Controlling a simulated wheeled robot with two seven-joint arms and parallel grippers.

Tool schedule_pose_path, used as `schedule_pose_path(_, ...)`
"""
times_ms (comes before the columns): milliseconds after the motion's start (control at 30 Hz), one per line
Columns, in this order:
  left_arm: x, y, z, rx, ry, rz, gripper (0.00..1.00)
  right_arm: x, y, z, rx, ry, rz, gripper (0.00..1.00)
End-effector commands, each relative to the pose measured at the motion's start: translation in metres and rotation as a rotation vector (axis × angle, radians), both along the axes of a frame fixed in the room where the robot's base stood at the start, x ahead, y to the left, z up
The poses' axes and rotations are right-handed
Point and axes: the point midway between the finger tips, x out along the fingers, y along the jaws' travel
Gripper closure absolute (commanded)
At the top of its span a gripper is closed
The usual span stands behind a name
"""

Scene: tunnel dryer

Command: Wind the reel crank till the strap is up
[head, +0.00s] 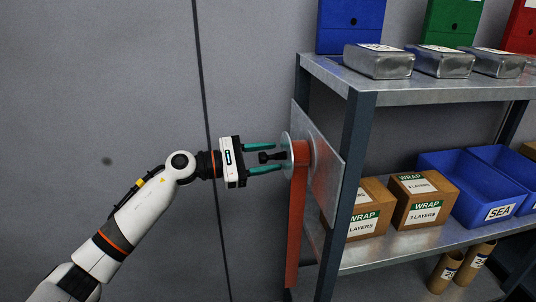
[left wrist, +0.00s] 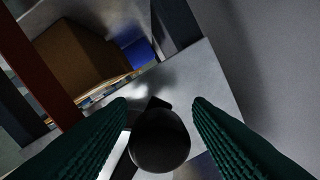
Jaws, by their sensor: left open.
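The reel (head: 301,152) is mounted on a grey plate (head: 325,160) at the left end of the shelf rack. The orange-red strap (head: 295,230) hangs down from it in a long length. The dark crank knob (head: 266,157) sticks out to the left of the reel. My left gripper (head: 262,158) is open, with its green fingers above and below the knob in the head view. In the left wrist view the round black knob (left wrist: 160,140) lies between the two fingers, with gaps on both sides. The strap also shows there at left (left wrist: 35,62). My right gripper is not in view.
The rack's dark post (head: 346,190) stands just right of the plate. Its shelves hold metal tins (head: 378,60), cardboard wrap boxes (head: 420,200), blue bins (head: 465,185) and cardboard tubes (head: 445,271). The grey wall side at left is free of objects.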

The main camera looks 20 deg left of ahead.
Motion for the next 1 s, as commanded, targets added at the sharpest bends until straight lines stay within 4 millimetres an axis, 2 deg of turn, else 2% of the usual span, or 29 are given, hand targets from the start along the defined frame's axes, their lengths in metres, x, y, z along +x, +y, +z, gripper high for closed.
schedule_pose_path(333, 0.0030, -0.0040, -0.0005, -0.001, 0.001, 0.000, 0.54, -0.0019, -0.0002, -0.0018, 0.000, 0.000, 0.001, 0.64)
schedule_pose_path(633, 0.0029, -0.0037, -0.0004, -0.001, 0.001, 0.000, 1.00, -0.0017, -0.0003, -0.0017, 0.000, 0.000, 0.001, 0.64)
schedule_pose_path(933, 0.0033, -0.0030, 0.0008, 0.002, -0.009, 0.002, 1.00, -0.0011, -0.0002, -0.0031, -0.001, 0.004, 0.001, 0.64)
schedule_pose_path(1000, 0.0037, -0.0027, 0.0014, 0.006, -0.017, 0.003, 1.00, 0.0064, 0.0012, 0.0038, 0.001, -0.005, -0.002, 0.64)
